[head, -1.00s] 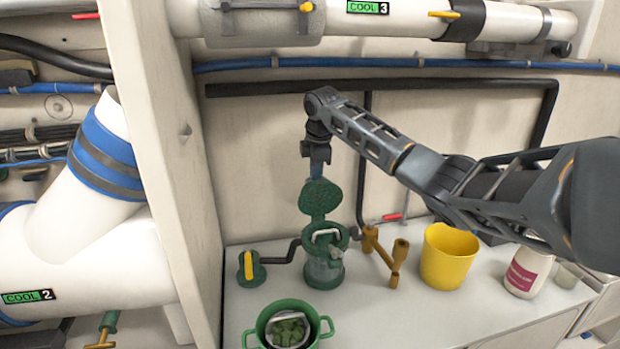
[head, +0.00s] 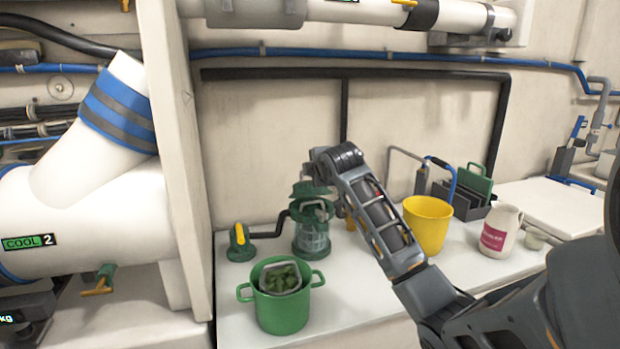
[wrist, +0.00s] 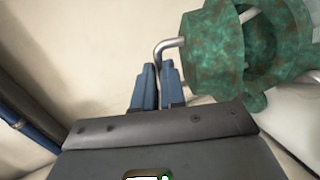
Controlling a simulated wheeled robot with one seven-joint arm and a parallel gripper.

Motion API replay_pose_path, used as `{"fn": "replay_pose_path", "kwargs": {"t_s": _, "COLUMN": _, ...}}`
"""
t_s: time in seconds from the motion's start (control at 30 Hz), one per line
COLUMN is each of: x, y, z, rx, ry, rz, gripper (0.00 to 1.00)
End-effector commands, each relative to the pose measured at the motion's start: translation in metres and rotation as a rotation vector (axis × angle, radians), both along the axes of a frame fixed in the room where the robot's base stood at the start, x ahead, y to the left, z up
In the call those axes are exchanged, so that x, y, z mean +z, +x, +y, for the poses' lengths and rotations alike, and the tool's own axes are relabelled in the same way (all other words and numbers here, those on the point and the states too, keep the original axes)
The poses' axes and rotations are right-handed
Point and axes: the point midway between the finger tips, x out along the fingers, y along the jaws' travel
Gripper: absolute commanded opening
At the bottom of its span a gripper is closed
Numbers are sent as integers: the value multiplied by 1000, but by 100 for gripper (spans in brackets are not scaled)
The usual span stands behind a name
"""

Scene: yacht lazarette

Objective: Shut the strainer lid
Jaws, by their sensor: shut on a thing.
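The strainer (head: 312,240) stands on the white counter, with a clear body and a green rim. Its round green lid (head: 308,189) is tilted above the open top, and a gap shows below it. In the wrist view the mottled green lid (wrist: 212,60) has a bent metal handle (wrist: 170,43) on its outer side. My gripper (wrist: 157,72) has its blue fingers shut on that handle. In the head view, my wrist hides most of the fingers. A pale basket handle (wrist: 250,13) shows in the strainer's mouth beyond the lid.
A green pot (head: 283,312) holding a basket of green matter stands in front. A yellow-handled valve (head: 240,240) is to the left. A yellow bucket (head: 427,225) and a white jug (head: 497,232) stand to the right. A partition (head: 180,150) rises at left.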

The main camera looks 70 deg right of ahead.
Motion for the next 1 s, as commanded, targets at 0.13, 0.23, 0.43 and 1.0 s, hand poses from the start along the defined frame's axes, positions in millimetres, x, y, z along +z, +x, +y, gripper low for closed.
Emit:
{"fn": "replay_pose_path", "kwargs": {"t_s": 0.13, "x": -21, "y": -8, "z": 12, "rx": 1, "ry": -93, "rz": -85, "gripper": 0}}
{"fn": "replay_pose_path", "kwargs": {"t_s": 0.23, "x": -24, "y": -12, "z": 17, "rx": 2, "ry": -127, "rz": -109, "gripper": 0}}
{"fn": "replay_pose_path", "kwargs": {"t_s": 0.43, "x": -35, "y": -18, "z": 24, "rx": 3, "ry": -120, "rz": -104, "gripper": 0}}
{"fn": "replay_pose_path", "kwargs": {"t_s": 1.0, "x": -53, "y": -23, "z": 30, "rx": 3, "ry": -106, "rz": -95, "gripper": 0}}
